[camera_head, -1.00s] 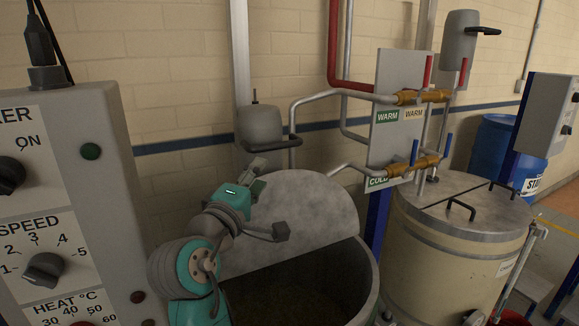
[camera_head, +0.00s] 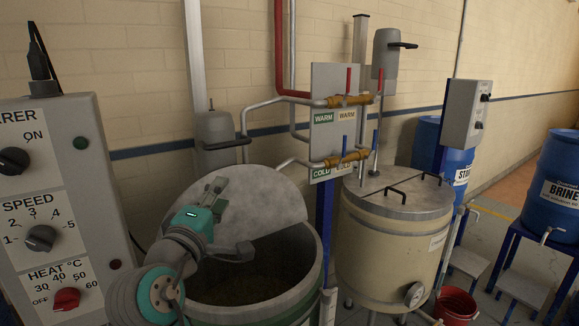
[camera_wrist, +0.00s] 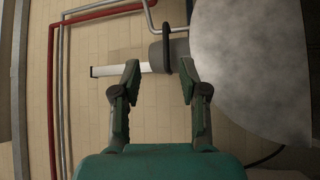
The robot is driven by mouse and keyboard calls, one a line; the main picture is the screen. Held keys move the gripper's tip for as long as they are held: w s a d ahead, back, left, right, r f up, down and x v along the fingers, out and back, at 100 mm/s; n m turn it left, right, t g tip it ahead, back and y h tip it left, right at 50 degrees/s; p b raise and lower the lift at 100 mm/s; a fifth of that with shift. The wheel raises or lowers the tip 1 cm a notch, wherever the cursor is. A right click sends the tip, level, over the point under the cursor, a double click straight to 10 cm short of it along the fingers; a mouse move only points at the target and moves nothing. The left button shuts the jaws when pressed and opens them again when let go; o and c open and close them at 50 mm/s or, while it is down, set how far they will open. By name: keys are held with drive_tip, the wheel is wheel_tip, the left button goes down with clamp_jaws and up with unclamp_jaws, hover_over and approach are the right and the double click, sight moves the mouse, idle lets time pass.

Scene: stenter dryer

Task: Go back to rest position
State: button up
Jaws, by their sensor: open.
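My gripper (camera_wrist: 158,80) is open in the wrist view, with nothing between its two fingers. Beyond the fingers are the brick wall, a grey cylindrical unit with a dark loop handle (camera_wrist: 166,50), and the raised round lid (camera_wrist: 255,60). In the head view my gripper (camera_head: 214,190) is raised above the open vat (camera_head: 308,284), in front of its tilted-up grey lid (camera_head: 262,195). It appears apart from the lid, though the exact gap is hard to tell.
A control box with knobs (camera_head: 60,200) stands close on the left. A closed beige tank (camera_head: 390,250) is right of the vat, below a valve panel (camera_head: 322,105). Blue drums (camera_head: 555,170) and a red bucket (camera_head: 455,303) are at the right.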

drive_tip(key=s+d+f+g+y, duration=0.15)
drive_tip(key=d+f, duration=0.25)
drive_tip(key=f, duration=0.7)
drive_tip(key=s+d+f+t+y, duration=0.15)
drive_tip(key=d+f, duration=0.35)
drive_tip(key=f, duration=0.7)
drive_tip(key=s+d+f+g+y, duration=0.1)
drive_tip(key=s+d+f, duration=0.4)
drive_tip(key=f, duration=0.2)
drive_tip(key=s+d+f+g+y, duration=0.1)
drive_tip(key=s+d+f, duration=0.35)
drive_tip(key=f, duration=0.25)
drive_tip(key=s+d+f+m+g+y, duration=0.1)
drive_tip(key=s+d+f+m, duration=0.25)
drive_tip(key=s, duration=0.55)
drive_tip(key=s+d+f+m+g, duration=0.15)
drive_tip(key=s+d+f, duration=0.3)
drive_tip(key=s, duration=0.45)
drive_tip(key=s+d+r+m, duration=0.1)
drive_tip(key=s+r+m, duration=0.1)
drive_tip(key=s, duration=0.4)
drive_tip(key=s+d+r+m+h, duration=0.1)
drive_tip(key=s+d+r+m, duration=0.1)
drive_tip(key=s+m, duration=0.2)
drive_tip(key=s+d+r+m+h, duration=0.1)
drive_tip(key=s+d+r+m, duration=0.1)
drive_tip(key=s, duration=0.8)
drive_tip(key=shift+d+r+m, duration=0.25)
drive_tip(key=shift+r+m, duration=0.1)
drive_tip(key=shift+m, duration=0.25)
